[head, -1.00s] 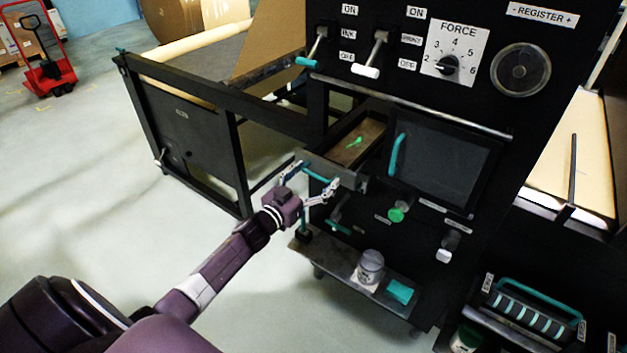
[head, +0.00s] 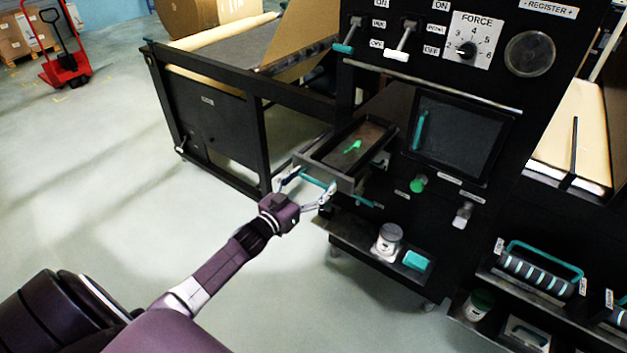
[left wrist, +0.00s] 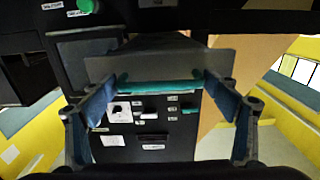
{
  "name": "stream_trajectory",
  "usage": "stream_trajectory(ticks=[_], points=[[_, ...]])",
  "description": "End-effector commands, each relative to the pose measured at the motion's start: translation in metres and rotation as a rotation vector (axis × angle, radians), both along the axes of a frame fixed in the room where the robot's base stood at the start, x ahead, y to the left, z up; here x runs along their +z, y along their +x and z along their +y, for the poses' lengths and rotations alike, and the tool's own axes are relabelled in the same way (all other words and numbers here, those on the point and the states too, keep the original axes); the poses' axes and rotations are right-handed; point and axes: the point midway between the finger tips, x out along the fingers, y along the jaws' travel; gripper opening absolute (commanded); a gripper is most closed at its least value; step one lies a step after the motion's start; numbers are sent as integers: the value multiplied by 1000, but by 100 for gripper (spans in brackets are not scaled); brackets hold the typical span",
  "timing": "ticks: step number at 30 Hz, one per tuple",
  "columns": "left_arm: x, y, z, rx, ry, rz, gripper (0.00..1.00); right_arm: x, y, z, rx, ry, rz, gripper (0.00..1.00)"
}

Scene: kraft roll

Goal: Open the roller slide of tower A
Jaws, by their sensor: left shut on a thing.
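A drawer-like slide (head: 329,177) stands out from the front of the black machine tower (head: 385,100). A small green item (head: 353,146) lies inside it. Its teal handle bar (head: 314,179) runs along the front panel and also shows in the left wrist view (left wrist: 160,87). My left gripper (head: 304,188) is shut on this handle, with one finger at each end of the bar. In the left wrist view the blue finger pads of the gripper (left wrist: 163,92) flank the bar. No tower letter is legible. My right gripper is not seen.
A dark door (head: 455,135) with a teal handle sits right of the slide. Below, a shelf holds a jar (head: 388,238) and a teal block (head: 416,260). A black frame (head: 210,115) stands to the left. The floor (head: 110,200) before the tower is clear.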

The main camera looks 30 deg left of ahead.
Motion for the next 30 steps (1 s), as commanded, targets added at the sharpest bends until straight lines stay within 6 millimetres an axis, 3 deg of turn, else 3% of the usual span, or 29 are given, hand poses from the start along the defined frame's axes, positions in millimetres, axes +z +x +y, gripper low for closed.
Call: stream_trajectory(ticks=[6, 7, 11, 23, 30], points=[[2, 0, 0, 0, 0, -3, 37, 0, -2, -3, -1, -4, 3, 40], [2, 1, 0, 0, 0, -3, 83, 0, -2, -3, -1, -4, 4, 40], [1, 1, 0, 0, 1, -3, 97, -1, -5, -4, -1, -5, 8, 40], [0, -4, 1, 0, 0, -1, 97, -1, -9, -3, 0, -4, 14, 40], [-1, -37, 3, 0, 1, 2, 97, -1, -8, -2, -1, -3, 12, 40]])
